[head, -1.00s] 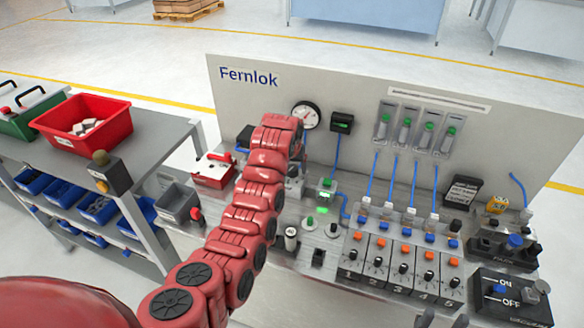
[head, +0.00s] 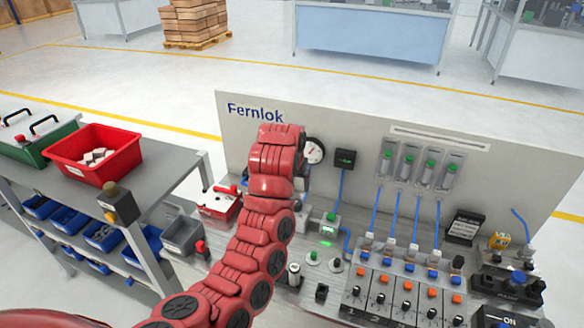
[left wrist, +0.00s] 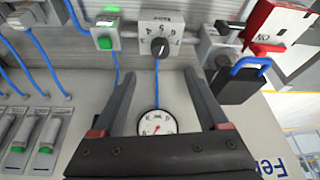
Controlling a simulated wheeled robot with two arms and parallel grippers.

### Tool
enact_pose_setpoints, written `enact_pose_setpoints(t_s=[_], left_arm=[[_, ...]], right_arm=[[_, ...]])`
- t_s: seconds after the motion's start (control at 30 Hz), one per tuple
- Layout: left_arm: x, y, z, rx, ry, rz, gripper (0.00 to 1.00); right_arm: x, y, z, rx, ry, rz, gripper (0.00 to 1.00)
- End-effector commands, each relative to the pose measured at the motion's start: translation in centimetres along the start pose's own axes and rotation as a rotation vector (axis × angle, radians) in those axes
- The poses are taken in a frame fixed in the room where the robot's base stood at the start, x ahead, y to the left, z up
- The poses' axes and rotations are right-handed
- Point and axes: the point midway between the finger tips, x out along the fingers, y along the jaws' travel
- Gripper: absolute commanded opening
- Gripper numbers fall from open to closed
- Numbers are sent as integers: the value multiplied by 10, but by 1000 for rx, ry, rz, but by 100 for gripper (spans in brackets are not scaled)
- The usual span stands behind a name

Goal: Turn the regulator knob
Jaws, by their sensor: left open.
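The regulator knob (left wrist: 159,47) is a round black knob on a grey block with a numbered scale, at the top middle of the left wrist view. My left gripper (left wrist: 160,76) is open and empty. Its dark fingers point toward the knob, one to each side, and their tips stop short of it in the picture. The white pressure gauge (left wrist: 157,124) lies behind the gap between the fingers. It also shows in the head view (head: 315,151), where my red left arm hides the regulator and the gripper. My right gripper is not in view.
A device with a green button (left wrist: 105,32) and blue hoses sits beside the regulator. A padlock with a blue shackle (left wrist: 245,82) hangs on the other side. Numbered valves (head: 405,290) fill the bench front right. A red bin (head: 95,152) stands on the left table.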

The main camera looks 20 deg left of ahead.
Motion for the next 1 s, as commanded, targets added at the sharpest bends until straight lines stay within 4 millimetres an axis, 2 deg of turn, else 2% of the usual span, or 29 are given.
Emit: enact_pose_setpoints(t_s=[0.2, 0.4, 0.6, 1.0], left_arm=[[-28, -2, -1, -2, 3, -1, 76], [-45, -1, 0, -2, -1, -1, 76], [-52, 0, 0, 0, 0, -2, 76], [-52, 0, 0, 0, 1, -2, 76]], right_arm=[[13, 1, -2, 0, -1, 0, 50], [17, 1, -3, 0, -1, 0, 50], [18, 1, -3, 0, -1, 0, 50], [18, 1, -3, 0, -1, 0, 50]])
